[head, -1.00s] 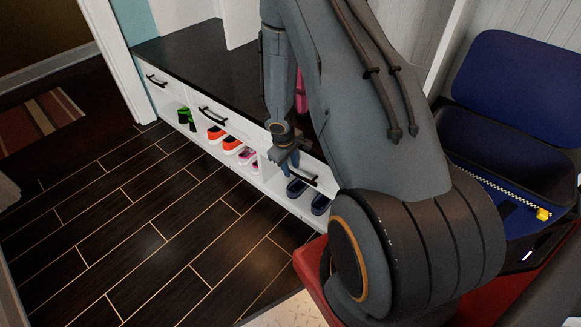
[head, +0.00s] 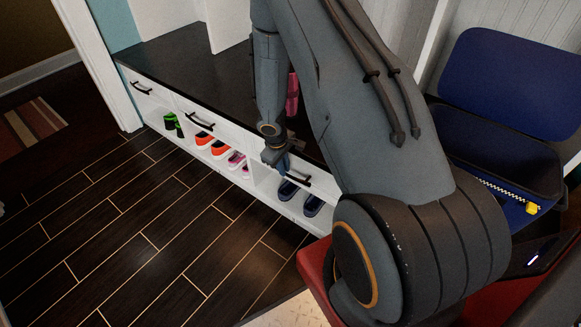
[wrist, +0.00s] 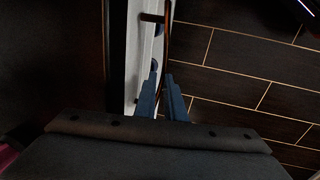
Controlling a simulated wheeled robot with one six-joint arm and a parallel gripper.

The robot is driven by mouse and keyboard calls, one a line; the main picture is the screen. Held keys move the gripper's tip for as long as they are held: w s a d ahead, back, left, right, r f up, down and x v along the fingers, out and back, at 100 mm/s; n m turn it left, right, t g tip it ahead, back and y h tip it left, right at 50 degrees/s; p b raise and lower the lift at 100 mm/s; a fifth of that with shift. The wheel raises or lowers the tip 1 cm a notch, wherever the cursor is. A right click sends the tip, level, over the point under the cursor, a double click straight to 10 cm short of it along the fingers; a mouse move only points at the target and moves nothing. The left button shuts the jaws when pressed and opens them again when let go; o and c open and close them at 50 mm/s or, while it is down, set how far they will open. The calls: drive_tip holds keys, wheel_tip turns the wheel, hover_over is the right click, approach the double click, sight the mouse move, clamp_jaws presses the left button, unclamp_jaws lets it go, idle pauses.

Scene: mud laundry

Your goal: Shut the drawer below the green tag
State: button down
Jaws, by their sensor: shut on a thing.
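The white bench has three drawers with dark bar handles: a left drawer (head: 133,85), a middle drawer (head: 190,110) and a right drawer partly behind my arm. I see no green tag; my arm hides part of the bench. My gripper (head: 286,168) is at the right drawer's handle (head: 300,180). In the wrist view, the two blue-grey fingers (wrist: 164,92) point along the white drawer front and are closed on the dark handle (wrist: 168,35), which runs between them. How far this drawer stands out is hard to tell.
Shoes sit in cubbies under the drawers, including orange shoes (head: 202,139) and dark blue shoes (head: 288,190). The dark bench top (head: 190,62) is mostly bare. Dark plank floor (head: 150,230) in front is clear. A blue open bin (head: 500,150) stands at the right.

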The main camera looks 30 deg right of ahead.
drive_tip(key=c, duration=1.8)
unclamp_jaws()
drive_tip(key=shift+w+d, duration=0.15)
drive_tip(key=shift+d, duration=0.25)
drive_tip(key=shift+c, duration=0.2)
drive_tip(key=shift+a, duration=0.1)
drive_tip(key=shift+a+r, duration=0.1)
drive_tip(key=shift+r, duration=0.05)
wheel_tip(320, 180, up, 7)
drive_tip(key=a+p, duration=0.1)
drive_tip(key=p, duration=0.5)
drive_tip(key=shift+s+a+r+p, duration=0.2)
drive_tip(key=shift+s+p, duration=0.2)
